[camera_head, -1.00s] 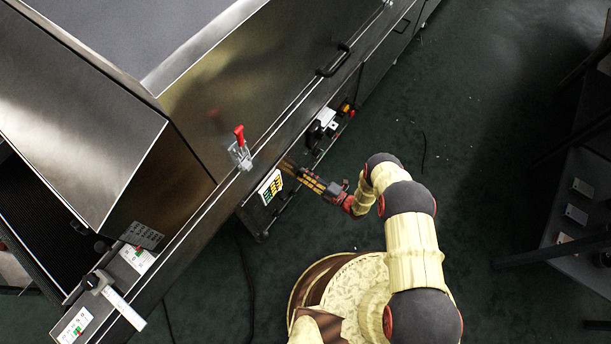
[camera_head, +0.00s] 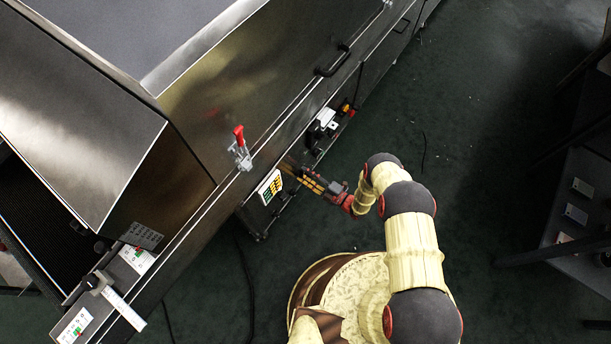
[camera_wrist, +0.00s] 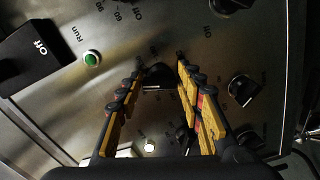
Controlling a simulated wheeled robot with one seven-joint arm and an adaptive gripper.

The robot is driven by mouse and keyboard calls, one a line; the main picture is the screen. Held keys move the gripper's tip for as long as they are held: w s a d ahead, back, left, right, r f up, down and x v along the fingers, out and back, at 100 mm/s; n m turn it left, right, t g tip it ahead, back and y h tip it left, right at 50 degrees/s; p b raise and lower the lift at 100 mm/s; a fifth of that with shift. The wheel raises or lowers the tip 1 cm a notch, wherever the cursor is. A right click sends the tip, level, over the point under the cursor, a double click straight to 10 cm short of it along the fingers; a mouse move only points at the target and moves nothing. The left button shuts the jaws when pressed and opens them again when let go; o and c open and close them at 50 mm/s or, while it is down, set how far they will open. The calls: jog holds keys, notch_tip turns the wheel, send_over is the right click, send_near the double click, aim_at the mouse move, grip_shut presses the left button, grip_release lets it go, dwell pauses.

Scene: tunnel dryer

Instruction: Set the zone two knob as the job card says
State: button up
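In the wrist view a dark knob (camera_wrist: 158,76) on the metal panel (camera_wrist: 120,40) sits between the fingertips of my gripper (camera_wrist: 161,68). The fingers are apart, one on each side of the knob; whether they touch it I cannot tell. Printed marks, with "Off" and numbers, lie above the knob. Other dark knobs show at the right (camera_wrist: 242,88) and at the top (camera_wrist: 230,5). No zone label is readable. In the head view my gripper (camera_head: 291,168) reaches to the dryer's side, and the knob is hidden. Which card is the job card I cannot tell.
A green lamp (camera_wrist: 92,58) and a black "Off" part (camera_wrist: 38,52) are on the panel's left. A red-handled clamp (camera_head: 240,145) stands on the dryer's edge above my gripper. Cards with coloured marks (camera_head: 138,259) lie at lower left. A dark table (camera_head: 580,205) stands right.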

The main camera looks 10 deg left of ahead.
jog(key=o, duration=0.3)
jog(key=v, duration=1.2)
dwell(0.5)
